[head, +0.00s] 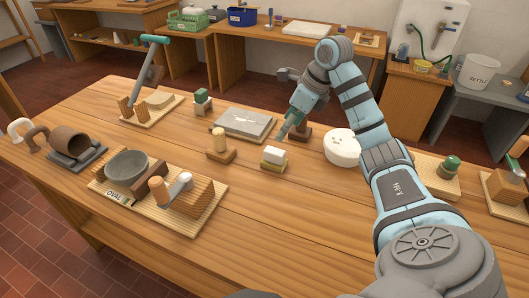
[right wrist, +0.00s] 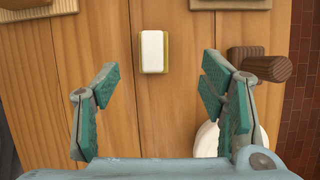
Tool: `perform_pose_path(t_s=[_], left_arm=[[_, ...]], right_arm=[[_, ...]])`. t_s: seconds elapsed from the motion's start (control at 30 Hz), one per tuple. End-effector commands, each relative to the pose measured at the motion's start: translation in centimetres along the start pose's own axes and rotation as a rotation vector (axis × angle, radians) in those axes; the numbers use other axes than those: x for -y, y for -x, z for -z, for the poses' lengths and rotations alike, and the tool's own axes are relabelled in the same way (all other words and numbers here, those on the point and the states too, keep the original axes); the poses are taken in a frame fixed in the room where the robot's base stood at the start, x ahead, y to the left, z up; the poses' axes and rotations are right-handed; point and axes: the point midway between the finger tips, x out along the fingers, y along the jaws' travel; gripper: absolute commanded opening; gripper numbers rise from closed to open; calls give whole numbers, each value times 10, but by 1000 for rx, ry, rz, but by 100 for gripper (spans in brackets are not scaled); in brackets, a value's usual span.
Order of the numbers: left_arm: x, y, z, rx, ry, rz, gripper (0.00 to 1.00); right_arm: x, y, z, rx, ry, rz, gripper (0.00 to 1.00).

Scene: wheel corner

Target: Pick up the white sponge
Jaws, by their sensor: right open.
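The white sponge (head: 274,154) is a small white block on top of a yellowish block or base (head: 272,166) near the middle of the table. In the right wrist view the sponge (right wrist: 152,50) lies ahead of the fingertips and a little left of the middle of the gap. My right gripper (head: 289,127) is above the table, behind and slightly right of the sponge in the head view. In the right wrist view my right gripper (right wrist: 160,82) is open, with nothing between its green-padded fingers. My left gripper is not in view.
A round white lidded object (head: 342,148) stands right of the sponge. A small wooden piece with a knob (head: 220,152) is to its left, a grey slab (head: 245,125) behind. A board with a grey bowl (head: 126,166) is at front left. The table's front right is largely clear.

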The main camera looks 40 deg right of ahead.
Motion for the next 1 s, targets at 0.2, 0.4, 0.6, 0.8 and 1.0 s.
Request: perform_pose_path(t_s=[0.2, 0.4, 0.6, 0.8, 1.0], left_arm=[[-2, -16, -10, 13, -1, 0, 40], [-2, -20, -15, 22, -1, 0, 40], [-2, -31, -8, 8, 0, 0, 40], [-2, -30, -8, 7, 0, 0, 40], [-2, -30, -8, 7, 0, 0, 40]], right_arm=[[-5, -64, -6, -1, 13, -10, 65], [-5, -88, -3, -2, 14, -8, 65], [-7, -125, 8, 0, 12, -9, 65], [-6, -131, 7, 0, 11, -5, 65], [-6, -130, 7, 0, 11, -5, 41]])
